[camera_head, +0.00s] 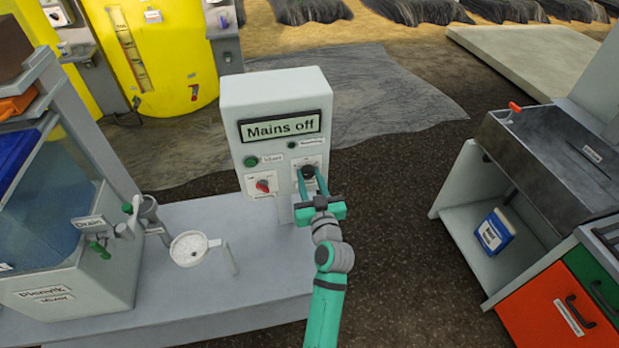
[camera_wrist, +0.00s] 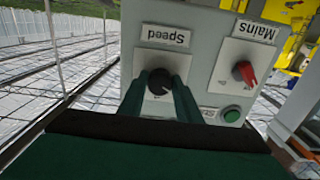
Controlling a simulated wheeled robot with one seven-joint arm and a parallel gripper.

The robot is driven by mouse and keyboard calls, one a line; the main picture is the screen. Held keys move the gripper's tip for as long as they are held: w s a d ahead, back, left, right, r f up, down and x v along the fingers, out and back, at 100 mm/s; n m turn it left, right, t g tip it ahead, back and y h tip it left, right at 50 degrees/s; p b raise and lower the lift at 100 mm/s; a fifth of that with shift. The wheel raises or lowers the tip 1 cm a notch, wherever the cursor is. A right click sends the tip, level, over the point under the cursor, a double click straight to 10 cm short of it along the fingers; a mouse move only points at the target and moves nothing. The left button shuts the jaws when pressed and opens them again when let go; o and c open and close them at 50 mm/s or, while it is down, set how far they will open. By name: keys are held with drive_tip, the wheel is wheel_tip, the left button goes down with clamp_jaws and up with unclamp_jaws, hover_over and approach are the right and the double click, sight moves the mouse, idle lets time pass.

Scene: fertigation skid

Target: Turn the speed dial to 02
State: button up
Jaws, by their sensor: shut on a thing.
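The speed dial (camera_wrist: 159,82) is a round black knob on a light plate, under a label reading "Speed" that appears upside down in the wrist view. In the head view the dial (camera_head: 308,171) sits at the lower right of the white control box (camera_head: 275,90). My gripper (camera_head: 309,176) reaches it from the front. In the wrist view the green fingers of my gripper (camera_wrist: 159,90) are shut on the dial, one on each side. A pale mark shows on the knob, but the number it points to is not readable. The box display (camera_head: 280,129) reads "Mains off".
A red mains switch (camera_wrist: 243,72) and a green button (camera_wrist: 232,114) are close beside the dial. A strainer (camera_head: 188,248) and a tank (camera_head: 60,190) stand left on the grey bench (camera_head: 240,270). A sink cabinet (camera_head: 540,150) stands right, across open floor.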

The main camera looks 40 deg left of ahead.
drive_tip(key=shift+w+d+m, duration=0.15)
drive_tip(key=shift+d+m, duration=0.1)
drive_tip(key=shift+m, duration=0.15)
drive_tip(key=m, duration=0.2)
drive_tip(key=shift+s+a+m, duration=0.2)
drive_tip(key=shift+a+m, duration=0.05)
drive_tip(key=shift+m, duration=0.15)
drive_tip(key=m, duration=0.2)
drive_tip(key=shift+s+m, duration=0.1)
drive_tip(key=shift+m, duration=0.2)
drive_tip(key=m, duration=0.5)
drive_tip(key=shift+m, duration=0.3)
drive_tip(key=o, duration=1.1)
drive_tip(key=shift+c, duration=0.2)
